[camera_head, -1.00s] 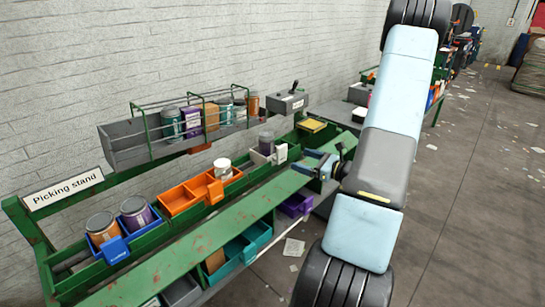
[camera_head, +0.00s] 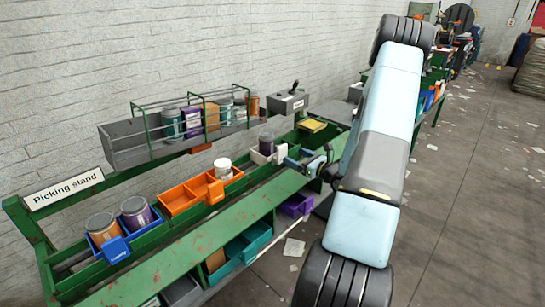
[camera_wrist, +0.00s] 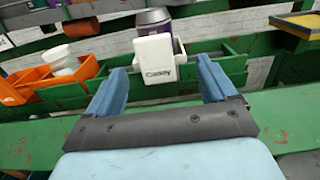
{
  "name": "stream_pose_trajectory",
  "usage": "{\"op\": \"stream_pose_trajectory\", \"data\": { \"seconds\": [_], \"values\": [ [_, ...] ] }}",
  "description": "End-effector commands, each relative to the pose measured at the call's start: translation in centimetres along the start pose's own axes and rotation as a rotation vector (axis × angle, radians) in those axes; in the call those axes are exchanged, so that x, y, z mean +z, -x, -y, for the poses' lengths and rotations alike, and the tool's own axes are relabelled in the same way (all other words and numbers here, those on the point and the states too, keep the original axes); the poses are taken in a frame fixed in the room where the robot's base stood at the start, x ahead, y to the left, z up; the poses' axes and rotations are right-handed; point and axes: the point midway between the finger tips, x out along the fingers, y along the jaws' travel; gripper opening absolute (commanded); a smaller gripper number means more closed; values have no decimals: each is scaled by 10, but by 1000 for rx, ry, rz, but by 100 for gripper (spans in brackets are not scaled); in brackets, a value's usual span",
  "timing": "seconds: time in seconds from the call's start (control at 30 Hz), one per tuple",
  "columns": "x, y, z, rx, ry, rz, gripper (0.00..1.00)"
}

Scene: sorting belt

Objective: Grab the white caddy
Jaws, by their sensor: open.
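The white caddy (camera_head: 259,158) sits in the green trough of the picking stand, with a dark-lidded can (camera_head: 266,144) standing in it. In the wrist view the caddy (camera_wrist: 157,72) shows its lettered front handle plate, facing me and centred between my fingers. The can (camera_wrist: 152,19) rises behind that plate. My gripper (camera_wrist: 160,68) is open, with one blue finger to each side of the caddy's front. In the head view my gripper (camera_head: 295,160) is just to the right of the caddy. Whether the fingers touch it cannot be told.
An orange caddy (camera_head: 182,200) with a white-lidded tub stands left in the trough, and a blue caddy (camera_head: 117,250) with cans farther left. A yellow tray (camera_head: 311,126) lies to the right. A grey wire-railed shelf (camera_head: 125,155) runs behind. Green rails (camera_wrist: 40,145) lie under my gripper.

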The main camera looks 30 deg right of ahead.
Motion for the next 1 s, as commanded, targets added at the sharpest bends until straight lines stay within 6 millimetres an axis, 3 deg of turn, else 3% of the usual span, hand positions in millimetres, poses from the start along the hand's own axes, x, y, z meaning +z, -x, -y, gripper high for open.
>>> {"op": "stream_pose_trajectory", "data": {
  "seconds": [0.17, 0.5, 0.73, 1.0],
  "values": [
    [-2, -10, -3, 2, -1, 0, 85],
    [-5, -50, -6, 0, 0, -1, 85],
    [-5, -52, -6, 0, 0, -1, 85],
    [-5, -52, -6, 0, 0, -1, 60]
  ]
}}
